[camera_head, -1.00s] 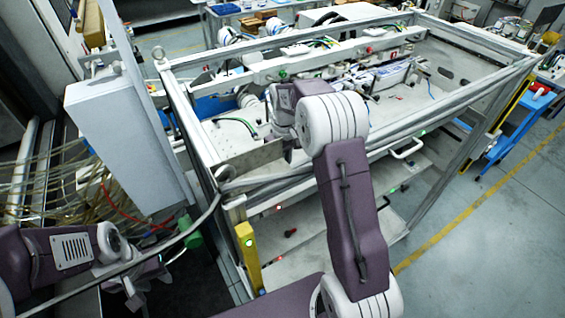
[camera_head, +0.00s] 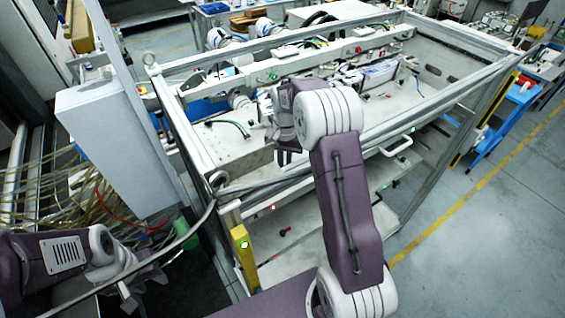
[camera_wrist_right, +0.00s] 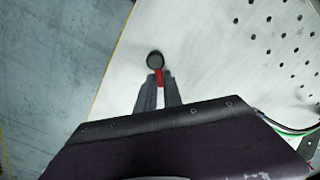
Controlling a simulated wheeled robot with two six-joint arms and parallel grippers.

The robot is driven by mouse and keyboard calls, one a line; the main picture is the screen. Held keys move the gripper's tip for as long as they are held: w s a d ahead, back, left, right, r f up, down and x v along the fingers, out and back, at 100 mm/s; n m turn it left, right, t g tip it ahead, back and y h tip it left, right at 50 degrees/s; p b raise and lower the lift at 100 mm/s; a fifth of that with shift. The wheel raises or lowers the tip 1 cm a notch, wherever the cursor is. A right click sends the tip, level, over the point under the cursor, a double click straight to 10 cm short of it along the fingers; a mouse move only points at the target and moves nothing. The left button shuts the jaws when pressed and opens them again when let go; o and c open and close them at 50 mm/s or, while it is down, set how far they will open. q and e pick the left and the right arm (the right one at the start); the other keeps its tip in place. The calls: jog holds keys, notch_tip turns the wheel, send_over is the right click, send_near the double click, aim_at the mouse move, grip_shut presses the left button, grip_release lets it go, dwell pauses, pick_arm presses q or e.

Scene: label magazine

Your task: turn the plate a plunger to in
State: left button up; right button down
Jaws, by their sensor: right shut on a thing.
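In the right wrist view, a plunger (camera_wrist_right: 155,60) with a round black head and a red shank stands out against a pale plate (camera_wrist_right: 215,55). The fingers of my right gripper (camera_wrist_right: 158,82) are shut on its red shank, and the black head sticks out past the fingertips. In the head view my right gripper (camera_head: 287,150) is at the near side of the framed bench, and the plunger in its grip cannot be made out there. My left gripper (camera_head: 130,298) is low at the left, away from the bench; its fingers are too small to read.
A metal frame (camera_head: 440,85) surrounds the bench. Below it, a lower shelf (camera_head: 310,248) carries another black-and-red part (camera_head: 285,232). A grey cabinet (camera_head: 115,145) and a yellow post (camera_head: 243,255) stand at the left. Open floor (camera_head: 475,245) lies at the right.

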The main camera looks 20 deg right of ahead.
jog(key=m, duration=0.3)
jog(key=s+m, duration=0.1)
jog(key=shift+s+d+f+m, duration=0.1)
jog(key=shift+d+m, duration=0.2)
jog(key=shift+d, duration=0.05)
jog(key=shift+s+d+m, duration=0.1)
jog(key=shift+s+m, duration=0.15)
jog(key=shift+m, duration=0.8)
jog(key=shift+s+d+m, duration=0.1)
jog(key=shift+s+m, duration=0.1)
jog(key=shift+m, duration=0.85)
jog(key=c, duration=1.5)
grip_release()
jog(key=shift+w, duration=0.1)
jog(key=shift+r, duration=0.3)
notch_tip(320, 180, up, 8)
jog(key=shift+r+b, duration=0.25)
jog(key=shift+b, duration=0.45)
